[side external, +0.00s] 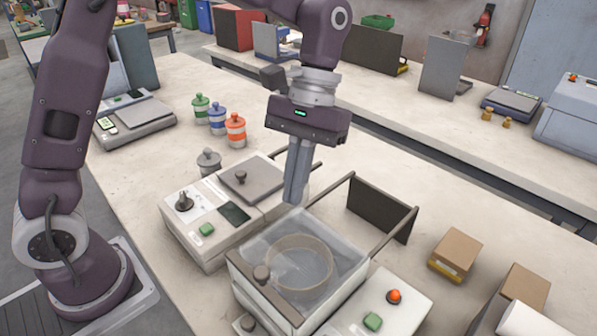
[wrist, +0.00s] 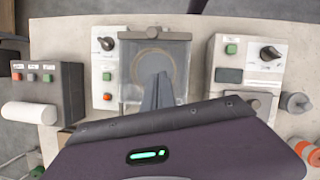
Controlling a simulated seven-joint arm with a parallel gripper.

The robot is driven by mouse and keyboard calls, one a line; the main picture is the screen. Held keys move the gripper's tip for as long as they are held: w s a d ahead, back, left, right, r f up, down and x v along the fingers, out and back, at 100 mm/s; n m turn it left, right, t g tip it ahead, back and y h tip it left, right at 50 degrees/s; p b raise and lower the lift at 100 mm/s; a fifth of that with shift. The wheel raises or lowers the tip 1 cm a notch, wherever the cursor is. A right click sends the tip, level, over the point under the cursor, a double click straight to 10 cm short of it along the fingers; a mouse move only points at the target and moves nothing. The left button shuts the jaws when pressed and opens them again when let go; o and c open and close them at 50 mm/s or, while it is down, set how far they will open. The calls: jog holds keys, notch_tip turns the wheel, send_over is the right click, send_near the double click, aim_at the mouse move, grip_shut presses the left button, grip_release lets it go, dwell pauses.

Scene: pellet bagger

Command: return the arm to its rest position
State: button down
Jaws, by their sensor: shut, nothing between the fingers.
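My gripper (side external: 296,190) is shut and empty, pointing down above the bench. In the side view it hangs over the gap between the machine with a clear lid and the grey box with a dark knob. In the wrist view the shut fingers (wrist: 158,88) show in front of the clear lid. The clear-lidded machine (side external: 262,309) has a round ring visible under its lid (side external: 340,240), which looks closed. The fingers appear above the lid's back edge; whether they touch anything cannot be told.
The grey control box (side external: 212,228) with a green button stands left of the lidded machine. Green, blue and orange lidded jars (side external: 235,130) and a grey jar (side external: 208,162) stand behind it. A scale (side external: 135,118) is at the left, cardboard boxes (side external: 455,252) at the right.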

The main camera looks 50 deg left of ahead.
jog(key=s+a+r+m+t, duration=0.1)
jog(key=s+a+r+t, duration=0.35)
jog(key=s+r, duration=0.2)
jog(key=s+a+m+t+y, duration=0.1)
jog(key=s+a+m+t, duration=0.1)
jog(key=s+a+t, duration=0.3)
jog(key=s, duration=0.4)
jog(key=shift+a+f, duration=0.2)
jog(key=shift+f, duration=0.1)
